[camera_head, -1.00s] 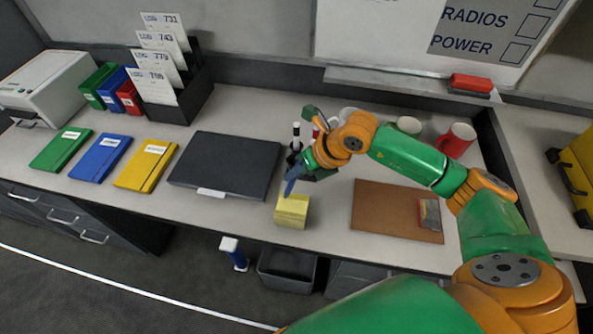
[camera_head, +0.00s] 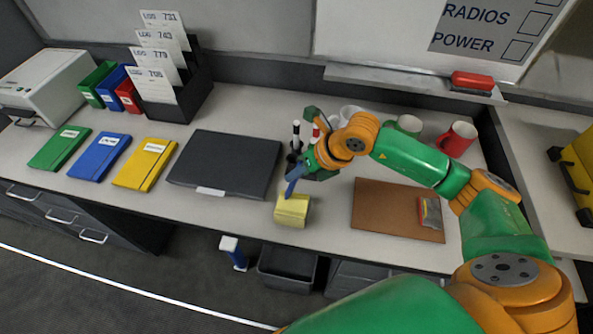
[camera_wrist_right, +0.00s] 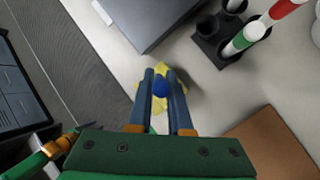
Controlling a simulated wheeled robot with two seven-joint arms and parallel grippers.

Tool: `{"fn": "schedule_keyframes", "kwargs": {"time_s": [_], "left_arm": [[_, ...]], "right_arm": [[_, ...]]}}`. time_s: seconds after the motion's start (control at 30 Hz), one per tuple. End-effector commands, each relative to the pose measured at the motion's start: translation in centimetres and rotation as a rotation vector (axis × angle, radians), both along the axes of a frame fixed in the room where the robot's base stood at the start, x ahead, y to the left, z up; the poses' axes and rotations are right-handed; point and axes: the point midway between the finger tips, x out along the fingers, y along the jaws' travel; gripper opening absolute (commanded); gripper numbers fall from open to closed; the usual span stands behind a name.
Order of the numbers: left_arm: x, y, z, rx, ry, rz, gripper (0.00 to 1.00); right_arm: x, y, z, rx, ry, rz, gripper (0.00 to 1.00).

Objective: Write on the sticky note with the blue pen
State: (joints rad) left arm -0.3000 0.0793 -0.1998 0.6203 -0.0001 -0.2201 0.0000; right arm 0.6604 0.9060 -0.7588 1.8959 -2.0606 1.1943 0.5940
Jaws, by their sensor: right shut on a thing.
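The sticky note pad (camera_head: 292,212) is a yellow block near the front edge of the desk. My right gripper (camera_head: 290,190) is just above it, pointing down. In the right wrist view, my right gripper (camera_wrist_right: 162,85) is shut on the blue pen (camera_wrist_right: 161,88), whose round blue end shows between the fingers. The yellow pad (camera_wrist_right: 152,77) shows behind the fingers, mostly hidden by them. I cannot tell whether the pen tip touches the note.
A dark closed laptop-like case (camera_head: 225,163) lies left of the pad. A black pen holder (camera_wrist_right: 222,40) with markers stands behind it. A brown board (camera_head: 385,208) lies to the right. Mugs (camera_head: 457,139) stand at the back right. A bin (camera_head: 288,270) is below the desk edge.

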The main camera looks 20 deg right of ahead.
Motion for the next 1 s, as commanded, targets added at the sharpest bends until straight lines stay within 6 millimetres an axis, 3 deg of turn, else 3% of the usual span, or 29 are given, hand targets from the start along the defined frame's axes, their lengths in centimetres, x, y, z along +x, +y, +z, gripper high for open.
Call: {"fn": "schedule_keyframes", "kwargs": {"time_s": [1.0], "left_arm": [[0.01, 0.02, -0.6, 0.0, 0.0, -0.001, 0.5]], "right_arm": [[-0.93, -0.66, -0.16, -0.001, 0.0, -0.001, 0.0]]}}
